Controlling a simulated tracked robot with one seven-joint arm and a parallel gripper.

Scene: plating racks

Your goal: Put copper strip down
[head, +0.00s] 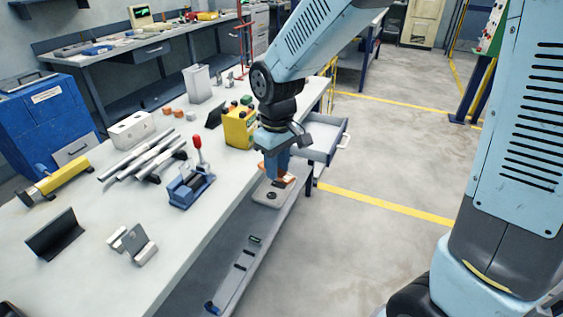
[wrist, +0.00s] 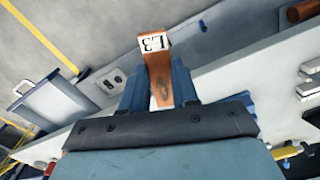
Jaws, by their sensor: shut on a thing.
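The copper strip (wrist: 158,76) is held between the two blue fingers of my gripper (wrist: 160,90) in the wrist view. A white tag marked L3 (wrist: 152,42) shows at its far end. In the head view my gripper (head: 278,178) points down at the right edge of the bench, and a small part of the copper strip (head: 290,179) shows beside the fingers. A pale plate with dark round marks (head: 268,196) lies below the gripper. I cannot tell whether the strip touches it.
A grey rail tray (head: 232,272) with dark slots runs along the bench's right side. An open drawer (head: 318,148) juts out behind the gripper. A yellow box (head: 240,127) and a blue clamp with a red-topped lever (head: 190,187) stand on the bench (head: 165,240). Another copper piece (wrist: 302,10) shows in the wrist view.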

